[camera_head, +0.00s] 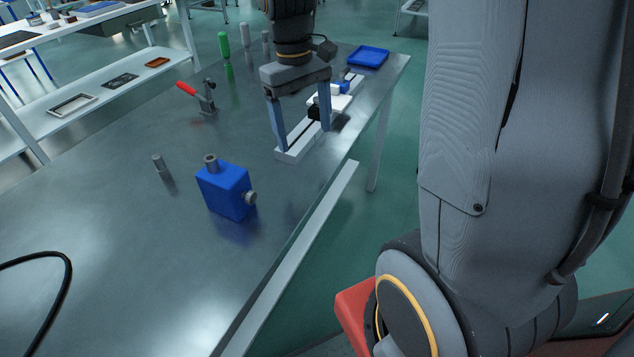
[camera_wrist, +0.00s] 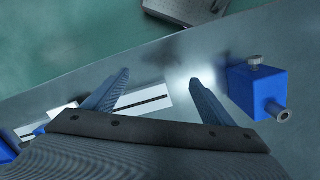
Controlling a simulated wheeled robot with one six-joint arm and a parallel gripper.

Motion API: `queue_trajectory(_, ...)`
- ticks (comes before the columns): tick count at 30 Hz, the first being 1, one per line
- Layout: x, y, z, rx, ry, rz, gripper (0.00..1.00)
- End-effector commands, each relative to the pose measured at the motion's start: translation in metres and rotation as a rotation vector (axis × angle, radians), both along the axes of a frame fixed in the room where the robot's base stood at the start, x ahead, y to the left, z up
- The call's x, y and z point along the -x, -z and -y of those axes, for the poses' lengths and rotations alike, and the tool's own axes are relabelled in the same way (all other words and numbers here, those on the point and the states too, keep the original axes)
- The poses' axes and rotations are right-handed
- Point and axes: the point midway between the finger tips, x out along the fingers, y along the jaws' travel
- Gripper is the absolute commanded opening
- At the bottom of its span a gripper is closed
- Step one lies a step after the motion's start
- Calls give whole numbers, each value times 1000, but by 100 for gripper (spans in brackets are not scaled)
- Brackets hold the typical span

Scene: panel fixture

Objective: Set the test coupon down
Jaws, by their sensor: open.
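My gripper (camera_head: 303,139) is open, pointing down over the front end of a long white slotted rail (camera_head: 290,153) on the metal table. In the head view its two blue-grey fingers appear on either side of the rail, with nothing seen gripped between them. In the wrist view the fingers (camera_wrist: 158,77) are spread wide, and the rail (camera_wrist: 155,101) lies beyond and between them. A small dark part (camera_head: 313,113) sits on the rail behind the fingers. I cannot make out a separate test coupon. Whether the fingertips touch the rail or table is unclear.
A blue block with metal knobs (camera_head: 225,190) stands front left of the rail; it also shows in the wrist view (camera_wrist: 255,88). A small metal pin (camera_head: 159,163), a red-handled clamp (camera_head: 207,97) and a blue tray (camera_head: 368,57) stand around. The table's left front is mostly clear.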

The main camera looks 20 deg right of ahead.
Motion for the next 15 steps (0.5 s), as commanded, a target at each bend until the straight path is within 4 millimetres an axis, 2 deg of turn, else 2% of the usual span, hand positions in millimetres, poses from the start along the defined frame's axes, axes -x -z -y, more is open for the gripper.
queue_trajectory(1, 27, 6, -7, -11, 36, 17, 78)
queue_trajectory(3, 57, 16, -14, -25, 92, 41, 78)
queue_trajectory(6, 92, 28, -22, -39, 155, 67, 78)
queue_trajectory(10, 119, 38, -29, -49, 204, 86, 78)
queue_trajectory(15, 127, 41, -31, -52, 222, 93, 78)
